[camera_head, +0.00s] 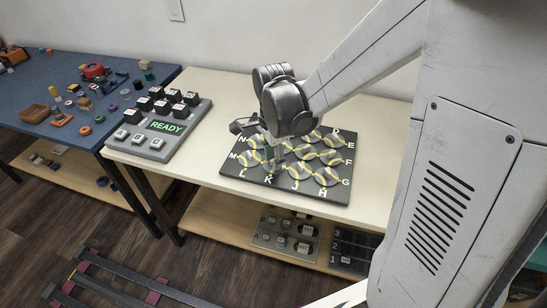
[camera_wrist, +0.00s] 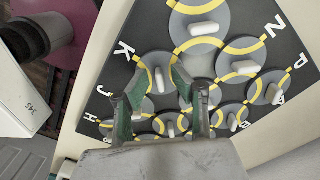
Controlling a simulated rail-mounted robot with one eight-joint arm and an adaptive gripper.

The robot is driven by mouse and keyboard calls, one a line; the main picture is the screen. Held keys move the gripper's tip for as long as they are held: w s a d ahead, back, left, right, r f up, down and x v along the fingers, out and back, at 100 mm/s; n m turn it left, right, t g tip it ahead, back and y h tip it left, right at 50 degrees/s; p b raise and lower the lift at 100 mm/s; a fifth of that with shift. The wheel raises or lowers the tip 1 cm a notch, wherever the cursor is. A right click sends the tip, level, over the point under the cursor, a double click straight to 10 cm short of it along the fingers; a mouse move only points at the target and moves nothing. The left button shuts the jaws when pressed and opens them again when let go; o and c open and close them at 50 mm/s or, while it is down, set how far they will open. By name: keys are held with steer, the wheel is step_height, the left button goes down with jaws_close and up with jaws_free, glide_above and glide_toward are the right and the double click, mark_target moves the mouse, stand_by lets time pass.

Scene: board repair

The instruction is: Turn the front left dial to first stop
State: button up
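A dark board (camera_head: 229,171) with letters along its edges carries several grey dials with yellow arcs. The front left dial (camera_head: 252,172) shows near the letter L in the head view; its pointer setting is too small to read. My gripper (camera_head: 273,166) points down over the board's front left part, near K. In the wrist view my gripper (camera_wrist: 158,67) is open, its two green-grey fingers apart on either side of a dial's white knob (camera_wrist: 158,80) near K. I cannot tell if they touch it. A larger-looking dial (camera_wrist: 183,27) is at the top, its knob clear of the fingers.
A grey keypad box (camera_head: 191,128) with a green READY display stands left of the board on the cream table (camera_head: 200,185). A blue table (camera_head: 40,82) with small parts is farther left. Panels (camera_head: 285,232) lie on the lower shelf. My arm comes in from the right.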

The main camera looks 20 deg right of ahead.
step_height(320, 180, up, 12)
stand_by(0.9)
steer(key=s+r+n+t+p, duration=0.2)
steer(key=s+r+n+t, duration=0.1)
steer(key=s+n, duration=0.4)
steer(key=s+r+n+t+p, duration=0.2)
steer(key=s+r+n+t, duration=0.2)
steer(key=n, duration=0.5)
steer(key=shift+s+d+r+n, duration=0.15)
steer(key=shift+s+n, duration=0.25)
steer(key=shift+s, duration=1)
